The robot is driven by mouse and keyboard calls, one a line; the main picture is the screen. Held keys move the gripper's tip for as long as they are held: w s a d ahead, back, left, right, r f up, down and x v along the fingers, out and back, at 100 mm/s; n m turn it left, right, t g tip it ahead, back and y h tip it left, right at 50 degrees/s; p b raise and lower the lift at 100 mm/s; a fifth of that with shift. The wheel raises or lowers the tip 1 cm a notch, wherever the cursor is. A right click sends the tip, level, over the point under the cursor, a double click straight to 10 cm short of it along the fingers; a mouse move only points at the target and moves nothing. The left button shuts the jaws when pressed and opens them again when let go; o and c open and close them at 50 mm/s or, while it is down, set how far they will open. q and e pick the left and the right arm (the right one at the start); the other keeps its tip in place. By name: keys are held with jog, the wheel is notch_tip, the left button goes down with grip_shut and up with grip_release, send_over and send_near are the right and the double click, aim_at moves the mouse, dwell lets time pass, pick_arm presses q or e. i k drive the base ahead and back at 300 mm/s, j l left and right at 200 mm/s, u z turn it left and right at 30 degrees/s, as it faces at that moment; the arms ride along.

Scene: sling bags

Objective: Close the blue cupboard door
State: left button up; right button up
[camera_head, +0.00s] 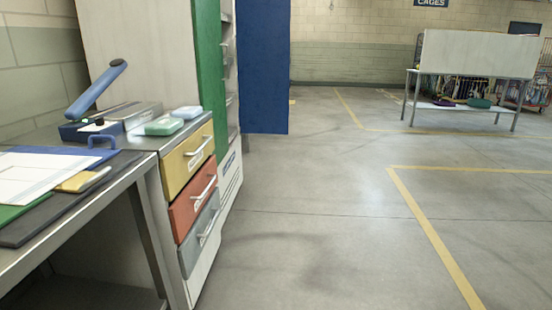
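The blue cupboard door (263,68) stands open in the upper middle of the head view. It sticks out to the right from the cupboard. The cupboard has a pale side panel (140,48) and a green panel (208,70), which may be a second door. Between the green panel and the blue door, a narrow strip of the shelves inside (229,70) shows. No handle can be made out on the blue door. Neither of my grippers is in view.
A drawer unit (193,195) with yellow, red and grey drawers stands before the cupboard. A workbench (60,225) with papers fills the lower left. The concrete floor (320,210) with yellow lines is clear. A table (470,75) and a wheeled cage (538,85) stand far right.

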aim_at(263, 26)
jog(key=i+l+z, duration=0.25)
jog(key=i, duration=0.8)
jog(key=i+j+z, duration=0.1)
jog(key=i+z, duration=0.15)
jog(key=i, duration=0.85)
jog(key=i+j, duration=0.1)
jog(key=i, duration=1.05)
jog(key=i+z, duration=0.15)
jog(key=i, duration=1)
jog(key=i+z, duration=0.3)
jog(key=i, duration=0.7)
